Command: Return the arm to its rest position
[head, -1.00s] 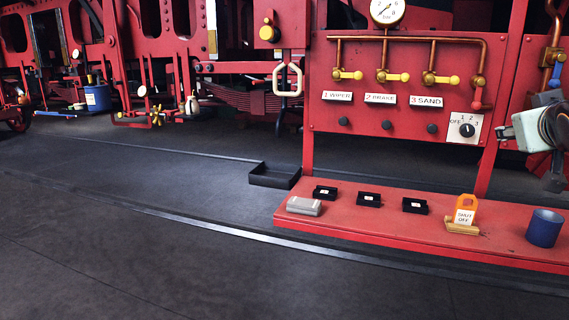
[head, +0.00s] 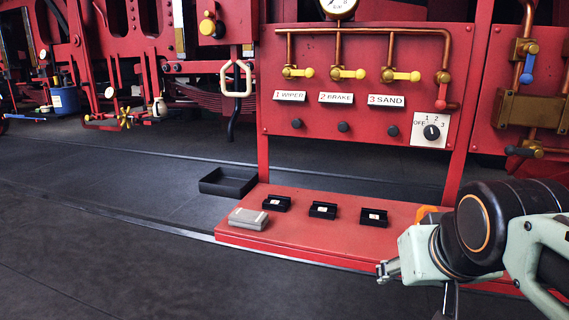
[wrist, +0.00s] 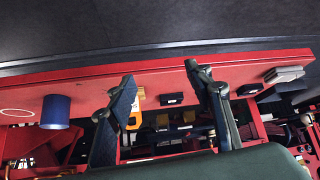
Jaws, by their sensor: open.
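My arm, with a pale green and black wrist, reaches in from the right of the head view, in front of the right part of the red shelf (head: 300,235). In the wrist view my gripper (wrist: 160,74) is open, its two dark fingers spread wide with nothing held between them. Beyond the fingers the shelf (wrist: 90,82) shows with an orange tag (wrist: 136,102) near the left finger. In the head view only a bit of orange shows behind my arm. I cannot make out the fingertips clearly there.
A red panel (head: 350,115) with yellow-handled valves and a selector knob (head: 431,132) stands behind the shelf. The shelf bears small black holders (head: 322,210), a grey block (head: 248,219) and a blue cup (wrist: 55,110). A black tray (head: 228,182) lies left. The front-left floor is clear.

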